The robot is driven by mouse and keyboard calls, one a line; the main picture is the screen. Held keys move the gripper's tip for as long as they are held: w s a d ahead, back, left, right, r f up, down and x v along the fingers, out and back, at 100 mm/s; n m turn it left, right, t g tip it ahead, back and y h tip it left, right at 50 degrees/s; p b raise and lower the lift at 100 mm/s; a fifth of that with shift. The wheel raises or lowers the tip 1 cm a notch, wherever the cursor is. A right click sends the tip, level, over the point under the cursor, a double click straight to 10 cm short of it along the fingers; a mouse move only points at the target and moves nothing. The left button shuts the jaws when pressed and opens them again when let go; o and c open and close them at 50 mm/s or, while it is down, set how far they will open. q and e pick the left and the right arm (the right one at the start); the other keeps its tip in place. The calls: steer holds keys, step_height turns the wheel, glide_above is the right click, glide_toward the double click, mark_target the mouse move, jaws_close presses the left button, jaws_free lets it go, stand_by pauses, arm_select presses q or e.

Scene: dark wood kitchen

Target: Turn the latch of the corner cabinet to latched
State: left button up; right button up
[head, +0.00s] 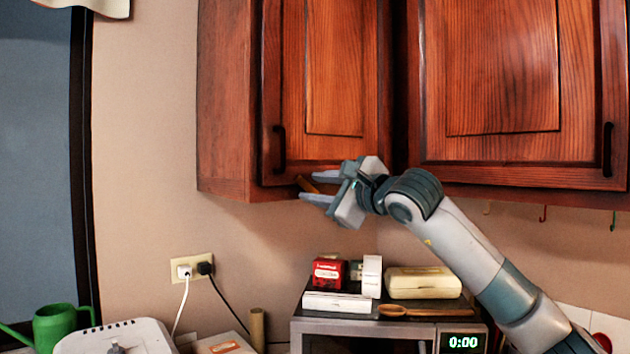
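The corner cabinet (333,75) hangs on the wall at upper centre, its door closed or nearly so, with a dark vertical handle (279,149). A small light-brown wooden latch (307,185) shows at the door's lower edge and sits tilted. My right gripper (308,186) comes in from the right, just below the door. Its two fingers are apart, one above the other, with the latch between or just behind their tips. I cannot tell whether they touch it. Part of the latch is hidden by the gripper. My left gripper is not in view.
A second cabinet (505,75) adjoins on the right, with small hooks under it. Below stands a microwave (375,326) with boxes (423,283) and a wooden spoon (428,312) on top. A green watering can (54,325) is at lower left. The wall left of the cabinet is clear.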

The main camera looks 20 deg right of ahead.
steer(key=shift+w+a, duration=0.1)
steer(key=shift+w, duration=0.25)
jaws_close()
